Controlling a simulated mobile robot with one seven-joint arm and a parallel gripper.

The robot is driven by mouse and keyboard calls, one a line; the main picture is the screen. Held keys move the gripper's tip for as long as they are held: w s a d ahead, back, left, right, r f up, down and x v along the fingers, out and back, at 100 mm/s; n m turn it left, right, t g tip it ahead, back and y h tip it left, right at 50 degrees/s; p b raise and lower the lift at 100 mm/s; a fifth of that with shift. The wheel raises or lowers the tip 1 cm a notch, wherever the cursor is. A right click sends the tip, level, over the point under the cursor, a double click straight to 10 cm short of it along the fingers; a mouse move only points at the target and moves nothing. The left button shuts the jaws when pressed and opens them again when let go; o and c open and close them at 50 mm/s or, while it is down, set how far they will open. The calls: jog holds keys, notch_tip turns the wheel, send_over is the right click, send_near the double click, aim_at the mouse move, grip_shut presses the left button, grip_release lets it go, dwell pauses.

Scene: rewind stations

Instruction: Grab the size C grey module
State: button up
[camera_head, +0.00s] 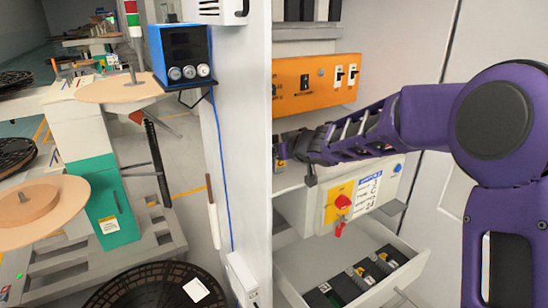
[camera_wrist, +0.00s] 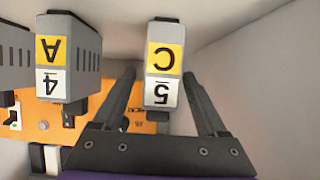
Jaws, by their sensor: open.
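The size C grey module (camera_wrist: 163,62) shows upside down in the wrist view, with a yellow C label and a white 5 label. My gripper (camera_wrist: 158,78) is open, with one dark finger on each side of this module. Gaps show between the fingers and the module, and it is not gripped. In the head view my gripper (camera_head: 305,148) reaches in below the orange panel, partly cut off by the grey wall edge. I cannot make out the C module there.
A grey module marked A 4 (camera_wrist: 65,62) stands left of the C module in the wrist view. The orange panel (camera_head: 318,84) is above my gripper. Below are a box with a red knob (camera_head: 352,200) and an open drawer (camera_head: 412,262) holding several dark modules.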

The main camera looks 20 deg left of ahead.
jog(key=shift+c, duration=0.3)
grip_shut()
jog(key=shift+r, duration=0.1)
